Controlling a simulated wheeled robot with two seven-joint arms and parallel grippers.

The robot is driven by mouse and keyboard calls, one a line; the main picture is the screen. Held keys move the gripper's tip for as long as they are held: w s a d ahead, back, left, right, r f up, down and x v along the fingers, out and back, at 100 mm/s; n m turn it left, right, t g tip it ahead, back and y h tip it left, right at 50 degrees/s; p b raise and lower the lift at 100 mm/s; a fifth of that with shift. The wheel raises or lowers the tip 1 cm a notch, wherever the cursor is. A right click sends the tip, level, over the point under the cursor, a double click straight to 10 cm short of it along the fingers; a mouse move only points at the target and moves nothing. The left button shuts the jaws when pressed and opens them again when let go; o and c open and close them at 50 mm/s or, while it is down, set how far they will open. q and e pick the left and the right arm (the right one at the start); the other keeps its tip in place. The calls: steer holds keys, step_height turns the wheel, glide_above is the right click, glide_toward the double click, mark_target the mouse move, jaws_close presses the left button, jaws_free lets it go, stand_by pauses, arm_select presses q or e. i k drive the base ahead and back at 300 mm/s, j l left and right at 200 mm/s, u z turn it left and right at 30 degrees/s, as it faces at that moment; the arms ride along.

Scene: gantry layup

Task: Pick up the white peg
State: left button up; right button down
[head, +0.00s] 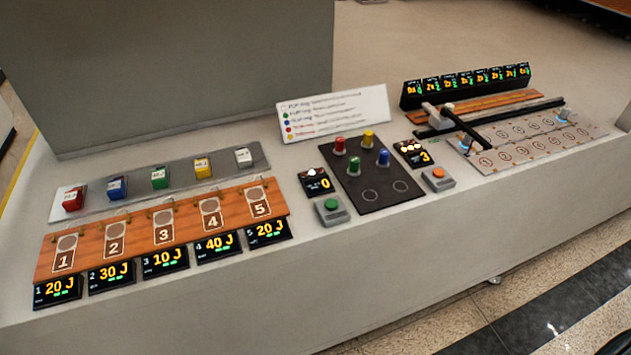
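A black board (352,199) in the middle of the bench holds upright pegs: a red peg (340,146), a yellow peg (368,139), a green peg (354,167) and a blue peg (383,158). I cannot make out a white peg on the board. A white block (243,157) sits at the right end of the grey strip at the left, but it looks like a labelled cube, not a peg. Neither of my grippers is in view.
A wooden strip (188,221) with numbered pads and displays runs along the left. A green button (332,211) and an orange button (438,178) flank the board. A white sign (334,112) stands behind. A gantry (467,128) over a numbered plate is at right.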

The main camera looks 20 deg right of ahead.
mark_target(467, 139)
steer(key=l+z, duration=0.2)
steer(key=z, duration=1.15)
steer(key=j+z, duration=0.15)
